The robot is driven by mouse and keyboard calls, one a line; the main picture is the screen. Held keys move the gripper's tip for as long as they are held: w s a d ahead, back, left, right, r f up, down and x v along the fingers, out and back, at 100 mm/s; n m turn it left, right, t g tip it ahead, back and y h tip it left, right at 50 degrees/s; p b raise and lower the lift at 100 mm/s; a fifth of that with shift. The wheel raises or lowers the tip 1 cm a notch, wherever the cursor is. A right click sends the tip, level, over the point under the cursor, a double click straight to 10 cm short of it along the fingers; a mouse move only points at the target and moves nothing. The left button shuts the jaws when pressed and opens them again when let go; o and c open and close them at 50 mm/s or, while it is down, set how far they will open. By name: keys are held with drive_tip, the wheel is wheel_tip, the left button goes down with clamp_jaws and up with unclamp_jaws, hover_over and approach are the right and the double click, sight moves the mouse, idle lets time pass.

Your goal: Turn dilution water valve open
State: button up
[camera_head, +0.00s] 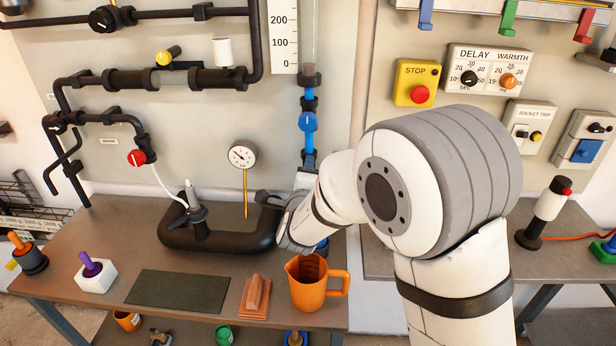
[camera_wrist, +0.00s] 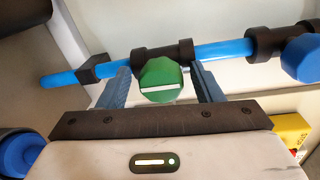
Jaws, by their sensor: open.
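A green valve knob (camera_wrist: 160,76) with a white bar across its face sits on a blue pipe (camera_wrist: 224,49) in the wrist view. The bar runs roughly along the pipe. My gripper (camera_wrist: 161,84) is open, with one blue-grey finger on each side of the knob. Whether the fingers touch it is unclear. In the head view my arm reaches to the lower part of the blue vertical pipe (camera_head: 309,100), hiding the green knob. A blue valve knob (camera_head: 308,122) on that pipe shows above my wrist; it is at the right edge of the wrist view (camera_wrist: 302,58). No label names either valve.
An orange jug (camera_head: 317,284) stands on the bench below my wrist. A black curved vessel (camera_head: 218,239) and a gauge (camera_head: 242,155) are left of it. A yellow stop box (camera_head: 416,84) and control panel (camera_head: 488,75) are on the wall to the right.

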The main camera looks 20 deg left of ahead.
drive_tip(key=b+v, duration=0.1)
drive_tip(key=v, duration=0.6)
drive_tip(key=shift+s, duration=0.4)
drive_tip(key=shift+d, duration=0.15)
